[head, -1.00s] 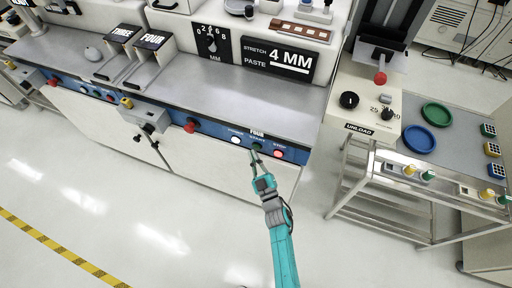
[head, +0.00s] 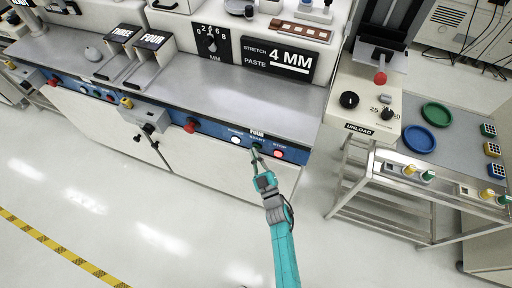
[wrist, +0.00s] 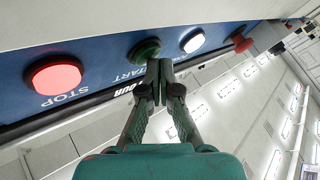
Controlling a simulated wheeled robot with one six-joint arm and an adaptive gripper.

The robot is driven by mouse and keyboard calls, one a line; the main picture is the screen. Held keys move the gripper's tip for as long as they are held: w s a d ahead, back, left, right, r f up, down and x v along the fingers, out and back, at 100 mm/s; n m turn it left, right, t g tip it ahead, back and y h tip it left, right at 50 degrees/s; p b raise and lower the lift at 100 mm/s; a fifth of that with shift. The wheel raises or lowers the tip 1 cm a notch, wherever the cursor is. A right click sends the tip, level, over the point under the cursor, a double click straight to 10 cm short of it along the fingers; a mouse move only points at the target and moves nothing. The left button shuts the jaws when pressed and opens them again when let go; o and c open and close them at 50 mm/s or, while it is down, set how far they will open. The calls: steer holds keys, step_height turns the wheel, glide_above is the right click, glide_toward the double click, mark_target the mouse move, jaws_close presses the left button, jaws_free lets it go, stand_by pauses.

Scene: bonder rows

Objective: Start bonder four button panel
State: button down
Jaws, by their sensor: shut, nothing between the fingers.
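Bonder four's blue button panel (head: 208,127) runs along the bench front, marked FOUR. It has a white button (head: 235,139), a green START button (head: 257,147) and a red STOP button (head: 278,154). My gripper (head: 254,152) is shut and empty, with its fingertips at the green button. In the wrist view the fingertips (wrist: 159,66) overlap the lower right edge of the green button (wrist: 144,49); I cannot tell whether they touch it. The red STOP button (wrist: 57,77) is left of them, and the white button (wrist: 192,40) is to the right.
A red knob (head: 191,125) sticks out left of the white button. A grey box (head: 150,117) juts from the bench front further left. A metal cart (head: 375,185) with blue and green dishes stands at the right. The floor in front is clear.

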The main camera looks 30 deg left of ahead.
steer(key=shift+w, duration=0.2)
steer(key=shift+s, duration=0.2)
stand_by(0.3)
steer(key=shift+s+d, duration=0.15)
steer(key=shift+s, duration=0.5)
steer(key=shift+s, duration=0.1)
steer(key=shift+s+d, duration=0.2)
steer(key=shift+s, duration=0.6)
steer(key=shift+s+d, duration=0.2)
steer(key=shift+s, duration=0.55)
steer(key=shift+s+d, duration=0.2)
steer(key=shift+s, duration=0.6)
